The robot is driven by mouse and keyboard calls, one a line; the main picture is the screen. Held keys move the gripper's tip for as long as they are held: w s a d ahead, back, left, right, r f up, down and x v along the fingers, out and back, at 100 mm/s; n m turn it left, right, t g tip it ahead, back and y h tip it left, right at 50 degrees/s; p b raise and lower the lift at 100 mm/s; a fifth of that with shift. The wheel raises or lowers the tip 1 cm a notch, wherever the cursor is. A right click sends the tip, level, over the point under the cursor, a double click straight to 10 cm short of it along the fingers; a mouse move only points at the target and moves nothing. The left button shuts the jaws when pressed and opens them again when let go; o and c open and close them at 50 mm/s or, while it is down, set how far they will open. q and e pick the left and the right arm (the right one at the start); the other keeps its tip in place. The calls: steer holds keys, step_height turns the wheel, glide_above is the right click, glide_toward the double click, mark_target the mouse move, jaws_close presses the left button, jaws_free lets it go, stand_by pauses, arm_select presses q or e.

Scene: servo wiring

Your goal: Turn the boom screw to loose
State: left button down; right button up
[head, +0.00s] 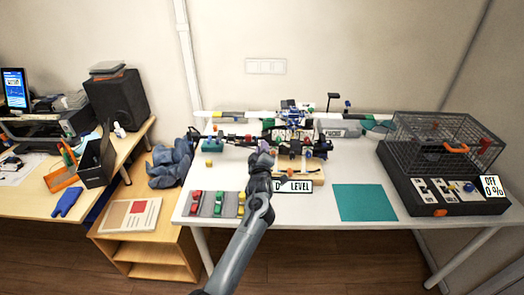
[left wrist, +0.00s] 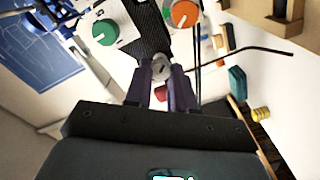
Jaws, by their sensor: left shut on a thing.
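My left gripper (head: 262,158) reaches over the middle of the white table to the drone-like assembly (head: 290,135) on its stand. In the left wrist view, the purple fingers (left wrist: 163,78) are shut on a small grey round screw head (left wrist: 161,64), which looks like the boom screw. It sits at the end of a black woven-textured boom (left wrist: 152,28). A green dial (left wrist: 104,33) and an orange dial (left wrist: 184,14) show on either side. In the head view the arm hides the screw. My right gripper is not in view.
A sign reading "LEVEL" (head: 298,187) stands right of my arm. A tray of coloured parts (head: 207,204) lies to the left. A thin black rod (left wrist: 250,50) shows near the fingers.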

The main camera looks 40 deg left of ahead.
arm_select(q)
steer(key=shift+n+b, duration=0.45)
steer(key=shift+n, duration=3.45)
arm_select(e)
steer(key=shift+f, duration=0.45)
arm_select(q)
steer(key=c, duration=0.9)
jaws_free()
steer(key=shift+c, duration=0.2)
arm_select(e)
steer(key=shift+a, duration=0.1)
